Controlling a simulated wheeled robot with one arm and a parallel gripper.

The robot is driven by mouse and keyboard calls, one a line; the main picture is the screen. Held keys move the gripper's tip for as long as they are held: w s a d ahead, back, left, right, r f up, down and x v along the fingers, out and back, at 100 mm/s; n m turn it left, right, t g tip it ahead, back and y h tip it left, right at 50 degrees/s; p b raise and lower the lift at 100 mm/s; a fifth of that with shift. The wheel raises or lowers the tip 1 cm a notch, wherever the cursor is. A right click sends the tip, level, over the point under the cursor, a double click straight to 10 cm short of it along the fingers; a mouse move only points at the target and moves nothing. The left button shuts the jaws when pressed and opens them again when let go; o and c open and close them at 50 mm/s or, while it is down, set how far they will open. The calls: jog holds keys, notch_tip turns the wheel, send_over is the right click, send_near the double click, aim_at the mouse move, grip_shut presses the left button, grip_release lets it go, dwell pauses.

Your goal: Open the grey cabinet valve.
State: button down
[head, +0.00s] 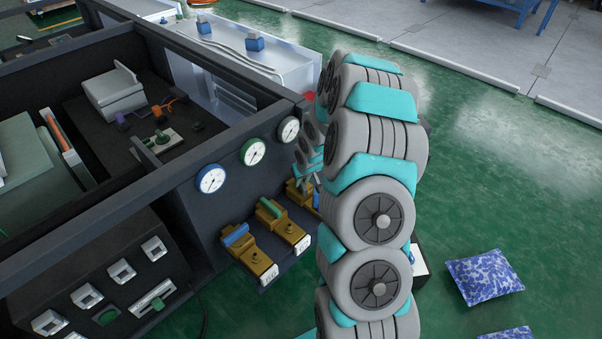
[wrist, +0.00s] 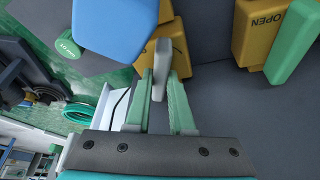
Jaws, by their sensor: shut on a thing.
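The grey valve handle (wrist: 161,66) stands between my fingertips in the wrist view, in front of its yellow valve body (wrist: 178,40). My gripper (wrist: 161,88) is shut on this handle, one pale green finger on each side. In the head view my gripper (head: 306,178) is at the right end of the valve row, largely hidden by my arm. The grey handle cannot be made out clearly there, and part of its yellow body (head: 294,194) shows. Whether the valve is open or closed cannot be told.
A valve with a green handle (head: 271,208) and one with a blue handle (head: 235,235) sit to the left, below round gauges (head: 253,152). In the wrist view, a green handle (wrist: 294,42) is at right and a large blue piece (wrist: 113,30) close at left.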

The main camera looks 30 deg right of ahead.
jog(key=n+y+p, duration=0.1)
jog(key=n+p, duration=0.1)
jog(key=shift+w+r+n+p, duration=0.1)
jog(key=shift+r+n+p, duration=0.05)
jog(key=shift+n+p, duration=0.2)
jog(key=shift+n+y, duration=0.4)
jog(key=shift+n, duration=0.75)
jog(key=c, duration=0.8)
grip_release()
jog(key=v, duration=0.7)
jog(key=shift+d+r, duration=0.15)
jog(key=shift+r, duration=0.1)
